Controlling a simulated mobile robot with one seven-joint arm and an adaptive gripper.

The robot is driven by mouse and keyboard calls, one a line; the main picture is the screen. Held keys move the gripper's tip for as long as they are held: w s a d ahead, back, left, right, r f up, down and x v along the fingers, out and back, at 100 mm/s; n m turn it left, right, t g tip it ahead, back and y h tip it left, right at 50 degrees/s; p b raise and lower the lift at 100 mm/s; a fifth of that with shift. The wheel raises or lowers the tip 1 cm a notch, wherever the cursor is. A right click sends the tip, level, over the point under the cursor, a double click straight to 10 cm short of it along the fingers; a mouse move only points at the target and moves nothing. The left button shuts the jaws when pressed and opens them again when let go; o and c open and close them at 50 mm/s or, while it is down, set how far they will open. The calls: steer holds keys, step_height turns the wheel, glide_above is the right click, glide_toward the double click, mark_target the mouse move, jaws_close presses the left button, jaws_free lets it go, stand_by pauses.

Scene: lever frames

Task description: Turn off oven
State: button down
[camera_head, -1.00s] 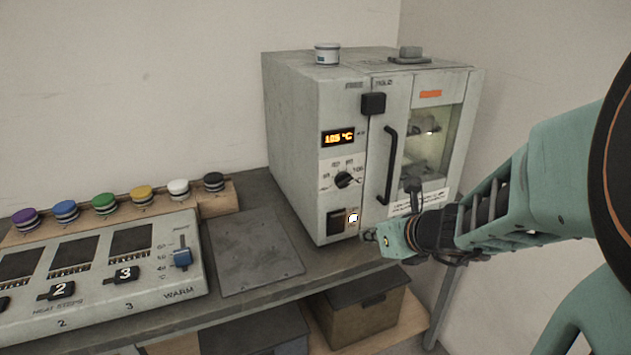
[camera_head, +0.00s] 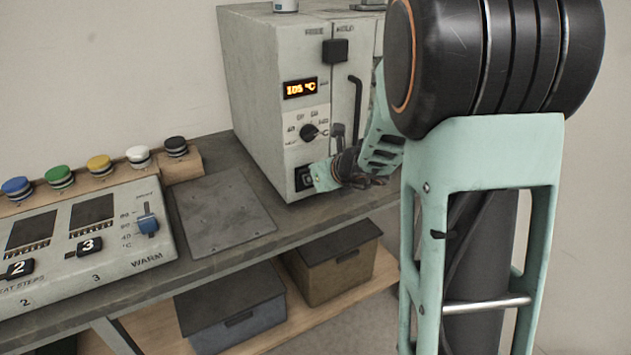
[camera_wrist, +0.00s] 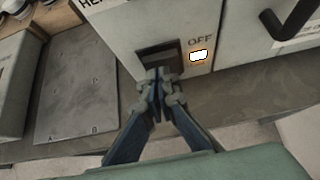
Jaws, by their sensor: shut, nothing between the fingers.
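The oven (camera_head: 262,90) is a pale grey cabinet on the bench, with an orange display (camera_head: 300,88) reading 105 °C and a black dial (camera_head: 309,132) below it. A dark rocker switch (camera_head: 303,178) sits low on its front panel. In the wrist view the dark switch (camera_wrist: 158,59) is beside a lit white lamp (camera_wrist: 199,56) under the word OFF. My gripper (camera_wrist: 158,80) is shut and empty, with its tips over the lower part of the switch. Whether they touch it I cannot tell. In the head view my gripper (camera_head: 312,180) partly hides the switch and hides the lamp.
The oven door has a black vertical handle (camera_head: 354,112) to the right of the panel. A flat grey plate (camera_head: 222,217) lies on the bench left of the oven. A heater block (camera_head: 95,240) with a blue slider stands further left. Two lidded boxes sit below.

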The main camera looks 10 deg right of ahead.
stand_by(0.3)
steer(key=shift+w+a+r, duration=0.1)
steer(key=shift+w+r, duration=0.1)
steer(key=shift+w, duration=0.25)
steer(key=shift+r, duration=0.15)
steer(key=shift+r+p, duration=0.7)
steer(key=shift+p, duration=0.1)
